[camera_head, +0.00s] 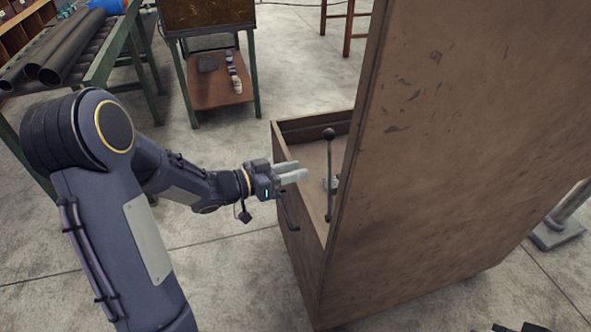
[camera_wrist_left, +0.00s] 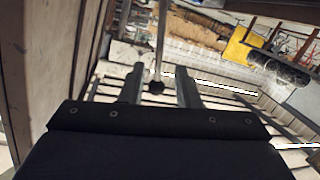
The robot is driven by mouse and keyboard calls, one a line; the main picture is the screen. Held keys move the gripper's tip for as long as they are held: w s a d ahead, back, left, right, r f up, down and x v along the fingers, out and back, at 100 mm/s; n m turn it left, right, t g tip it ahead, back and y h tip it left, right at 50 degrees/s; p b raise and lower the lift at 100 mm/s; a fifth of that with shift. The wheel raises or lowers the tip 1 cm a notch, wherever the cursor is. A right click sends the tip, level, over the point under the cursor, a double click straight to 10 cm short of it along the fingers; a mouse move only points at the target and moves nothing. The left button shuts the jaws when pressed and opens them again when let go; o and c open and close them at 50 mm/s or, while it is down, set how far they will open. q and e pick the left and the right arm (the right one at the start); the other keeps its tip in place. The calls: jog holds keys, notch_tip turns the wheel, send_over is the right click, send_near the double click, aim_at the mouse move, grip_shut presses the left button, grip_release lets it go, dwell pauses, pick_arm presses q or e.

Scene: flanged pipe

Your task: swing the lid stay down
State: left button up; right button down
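The lid stay (camera_head: 329,180) is a thin grey rod with a black ball knob on top, standing nearly upright at the open box's right side. The brown lid (camera_head: 460,130) stands raised beside it. My left gripper (camera_head: 303,173) is open and empty, its two pale fingers pointing right toward the rod, with a small gap in the head view. My right gripper is not clearly visible.
The brown box (camera_head: 300,245) stands on the concrete floor under the lid. A green rack with dark pipes (camera_head: 65,45) and a small cart (camera_head: 218,92) stand at the back left. Small dark pieces show at the bottom right edge, not identifiable. Floor left of the box is clear.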

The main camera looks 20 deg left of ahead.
aim_at(330, 180)
pick_arm(q)
jog(key=shift+f+m+b, duration=0.15)
jog(key=shift+m+b, duration=0.15)
jog(key=shift+b, duration=0.1)
jog(key=shift+c, duration=1.1)
jog(key=m+b, duration=0.1)
jog(key=s+m+b, duration=0.1)
jog(key=m, duration=0.1)
jog(key=f+m+b, duration=0.1)
jog(key=m+b, duration=0.1)
jog(key=shift+s+a+h, duration=0.1)
jog(key=shift+s+h, duration=0.15)
jog(key=shift+h, duration=0.15)
grip_shut()
jog(key=s+m+h+b, duration=0.1)
jog(key=s+m+b, duration=0.5)
jog(key=m, duration=0.8)
jog(key=w+d+f, duration=0.1)
jog(key=w+d, duration=0.5)
jog(key=w, duration=0.5)
jog(key=shift+d+g+b, duration=0.2)
jog(key=shift+g+b, duration=0.15)
jog(key=shift+g, duration=0.05)
jog(key=shift+w, duration=0.15)
